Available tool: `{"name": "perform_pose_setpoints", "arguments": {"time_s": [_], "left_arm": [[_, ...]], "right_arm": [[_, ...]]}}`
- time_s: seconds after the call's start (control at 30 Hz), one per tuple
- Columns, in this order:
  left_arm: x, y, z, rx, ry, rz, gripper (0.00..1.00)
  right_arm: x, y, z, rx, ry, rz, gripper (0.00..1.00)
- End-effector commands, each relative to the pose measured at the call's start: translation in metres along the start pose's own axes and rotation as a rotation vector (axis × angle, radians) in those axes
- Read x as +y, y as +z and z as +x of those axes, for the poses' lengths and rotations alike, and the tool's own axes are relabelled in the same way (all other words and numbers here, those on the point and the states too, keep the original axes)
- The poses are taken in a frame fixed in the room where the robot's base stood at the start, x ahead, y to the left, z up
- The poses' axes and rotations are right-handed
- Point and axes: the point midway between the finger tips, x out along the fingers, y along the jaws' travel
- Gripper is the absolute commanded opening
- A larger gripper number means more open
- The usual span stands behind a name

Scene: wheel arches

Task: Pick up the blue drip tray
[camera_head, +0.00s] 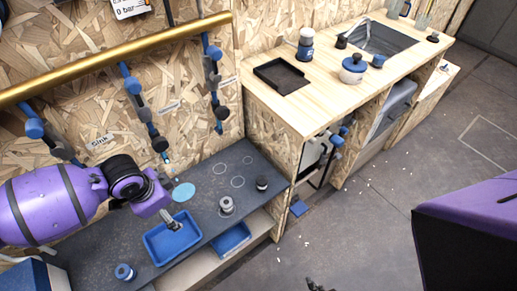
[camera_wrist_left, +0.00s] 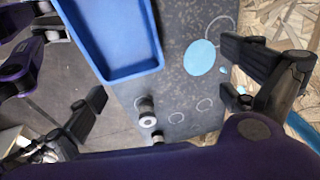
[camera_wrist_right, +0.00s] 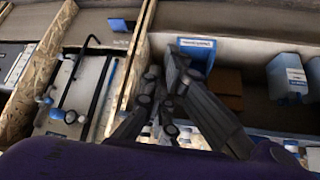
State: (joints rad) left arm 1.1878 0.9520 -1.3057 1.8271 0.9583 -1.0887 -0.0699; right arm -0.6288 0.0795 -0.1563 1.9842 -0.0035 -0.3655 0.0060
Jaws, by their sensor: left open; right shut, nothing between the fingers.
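The blue drip tray (camera_head: 160,251) sits on the dark grey bench top near its front edge. It also shows at the top of the left wrist view (camera_wrist_left: 115,45), partly cut off by the frame. My left gripper (camera_head: 170,222) reaches over the tray's back part from the left. In the left wrist view my left gripper (camera_wrist_left: 168,78) has its fingers spread wide, with nothing held. Whether a finger touches the tray cannot be told. My right gripper (camera_wrist_right: 172,75) is shut and empty, away from the tray.
Metal cylindrical pieces (camera_head: 226,205), a dark knob (camera_head: 262,183) and a blue-topped piece (camera_head: 124,272) stand on the bench near the tray. A light-blue disc (camera_head: 183,192) lies behind it. Another blue tray (camera_head: 231,237) is on the shelf below. A gold rail (camera_head: 120,60) crosses the wall.

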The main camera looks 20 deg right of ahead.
Motion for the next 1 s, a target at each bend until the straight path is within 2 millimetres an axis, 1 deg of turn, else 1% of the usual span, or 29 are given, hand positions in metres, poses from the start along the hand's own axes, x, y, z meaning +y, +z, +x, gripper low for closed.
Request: {"name": "perform_pose_setpoints", "arguments": {"time_s": [0.03, 0.07, 0.1, 0.2, 0.27, 0.53, 0.7, 0.8, 1.0], "left_arm": [[0.016, 0.022, 0.007, -0.06, 0.05, -0.012, 1.0], [0.024, 0.03, 0.009, -0.089, 0.076, -0.017, 1.0], [0.032, 0.037, 0.009, -0.119, 0.106, -0.023, 1.0], [0.04, 0.045, 0.009, -0.156, 0.137, -0.03, 1.0], [0.041, 0.048, 0.013, -0.165, 0.139, -0.027, 1.0], [0.047, 0.05, 0.043, -0.163, 0.137, -0.024, 1.0], [0.053, 0.052, 0.069, -0.162, 0.137, -0.026, 1.0], [0.055, 0.054, 0.079, -0.16, 0.137, -0.026, 1.0], [0.055, 0.054, 0.083, -0.159, 0.135, -0.025, 1.0]], "right_arm": [[-0.001, -0.006, 0.002, 0.012, -0.001, 0.0, 0.0], [0.0, -0.008, 0.002, 0.015, -0.001, -0.001, 0.0], [0.0, -0.01, 0.002, 0.019, 0.0, -0.001, 0.0], [0.0, -0.014, 0.002, 0.027, -0.001, -0.001, 0.0], [-0.001, -0.015, 0.002, 0.028, -0.001, -0.001, 0.0], [-0.004, -0.01, 0.004, 0.02, -0.004, 0.004, 0.0], [-0.004, -0.005, 0.004, 0.013, -0.004, 0.002, 0.0], [-0.003, -0.003, 0.005, 0.008, -0.003, 0.0, 0.0], [-0.002, -0.002, 0.005, 0.006, -0.003, -0.002, 0.0]]}}
